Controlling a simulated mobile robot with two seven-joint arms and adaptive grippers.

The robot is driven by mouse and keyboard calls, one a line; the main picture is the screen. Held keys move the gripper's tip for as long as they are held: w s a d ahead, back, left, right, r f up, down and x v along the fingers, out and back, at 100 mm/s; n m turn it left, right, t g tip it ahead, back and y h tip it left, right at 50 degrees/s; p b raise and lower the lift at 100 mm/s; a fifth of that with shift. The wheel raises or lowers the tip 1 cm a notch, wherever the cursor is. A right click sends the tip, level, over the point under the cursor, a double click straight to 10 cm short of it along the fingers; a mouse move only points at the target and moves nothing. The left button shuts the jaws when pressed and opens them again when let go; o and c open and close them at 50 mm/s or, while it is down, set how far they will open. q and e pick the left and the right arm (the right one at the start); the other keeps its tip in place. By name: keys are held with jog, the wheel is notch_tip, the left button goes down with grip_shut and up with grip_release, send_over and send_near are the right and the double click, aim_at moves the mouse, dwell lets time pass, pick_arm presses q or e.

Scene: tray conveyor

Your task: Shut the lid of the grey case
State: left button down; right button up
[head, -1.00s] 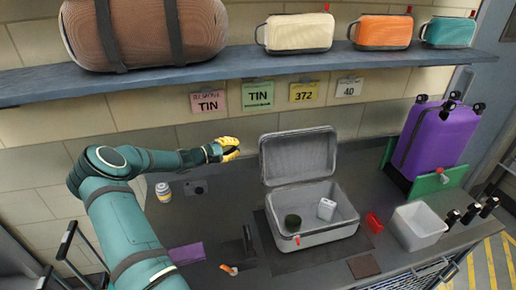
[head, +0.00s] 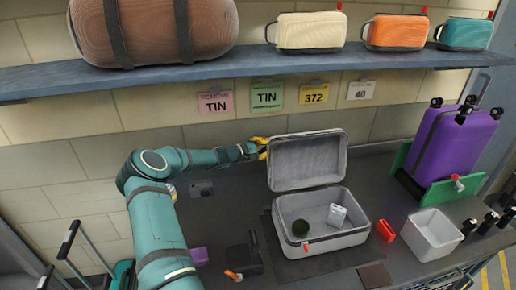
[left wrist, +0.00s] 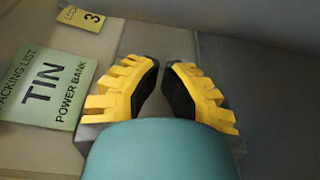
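The grey case (head: 330,240) stands on the dark worktop with its lid (head: 308,162) raised, tilted slightly back from upright. A dark round item (head: 300,228) and a small white item (head: 337,215) lie inside. My left gripper (head: 264,147), with yellow fingers, is at the lid's upper left edge; its tips are partly hidden there, and I cannot tell whether it touches. In the left wrist view the left gripper (left wrist: 161,64) is empty, with a narrow gap between its fingertips. The case is not visible there. My right gripper is not in view.
A red item (head: 385,231) and a white bin (head: 434,236) stand right of the case. A purple suitcase (head: 455,148) is behind them. A shelf (head: 200,73) with bags runs above. Tags hang on the wall behind the lid, including a green TIN tag (left wrist: 48,85).

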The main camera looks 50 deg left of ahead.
pick_arm(q)
jog(key=s+d, duration=0.1)
jog(key=d+r, duration=0.1)
jog(key=shift+s+d, duration=0.4)
dwell(0.3)
